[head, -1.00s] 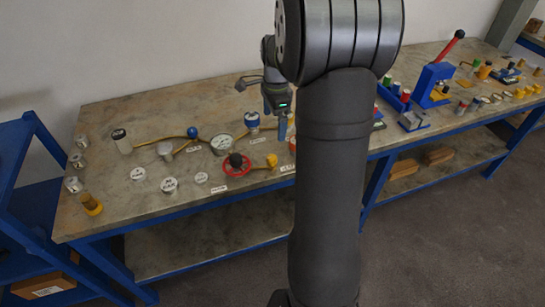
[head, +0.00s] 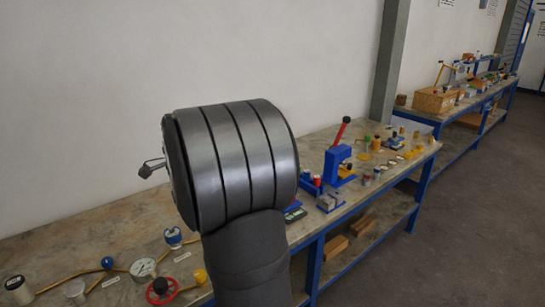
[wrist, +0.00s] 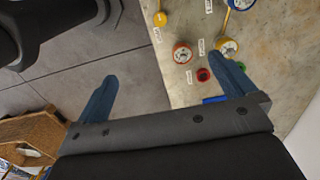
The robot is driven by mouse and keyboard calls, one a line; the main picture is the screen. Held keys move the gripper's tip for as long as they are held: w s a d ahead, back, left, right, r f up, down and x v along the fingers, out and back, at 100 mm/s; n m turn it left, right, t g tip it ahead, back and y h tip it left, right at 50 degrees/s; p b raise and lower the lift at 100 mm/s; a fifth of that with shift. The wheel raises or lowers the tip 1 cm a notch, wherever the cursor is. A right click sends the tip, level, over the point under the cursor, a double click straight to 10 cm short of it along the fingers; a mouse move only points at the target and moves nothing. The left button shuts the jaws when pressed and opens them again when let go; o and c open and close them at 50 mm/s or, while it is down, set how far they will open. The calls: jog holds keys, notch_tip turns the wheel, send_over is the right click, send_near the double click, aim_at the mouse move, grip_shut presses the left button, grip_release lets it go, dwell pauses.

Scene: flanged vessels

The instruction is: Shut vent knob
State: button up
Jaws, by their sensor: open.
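Which fitting is the vent knob I cannot tell, since the labels are too small to read. In the head view the candidates at the near bench's lower left are a blue ball knob (head: 107,263) on a yellow pipe, a red handwheel (head: 160,290) with a black centre, and a yellow knob (head: 200,276). My gripper is hidden behind my arm in that view. In the wrist view my gripper (wrist: 163,68) is open, its two blue fingers wide apart with nothing between them. A yellow knob (wrist: 160,18) and a red-rimmed round fitting (wrist: 182,53) show beyond the fingertips.
A blue press with a red lever (head: 340,130) stands farther right. In the wrist view the bench edge borders grey floor, with a brown wicker-like box (wrist: 30,140) at lower left.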

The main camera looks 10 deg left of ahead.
jog(key=shift+f, duration=0.1)
jog(key=c, duration=1)
jog(key=w+a+f+n+g, duration=0.1)
jog(key=w+f+n+g, duration=0.3)
jog(key=w+f+n, duration=0.4)
jog(key=shift+n, duration=0.5)
jog(key=x, duration=1.2)
jog(key=s+x, duration=0.1)
jog(key=x, duration=0.5)
jog(key=shift+s+d+f, duration=0.15)
jog(key=shift+s+d, duration=0.1)
jog(key=shift+d, duration=0.05)
jog(key=c, duration=1)
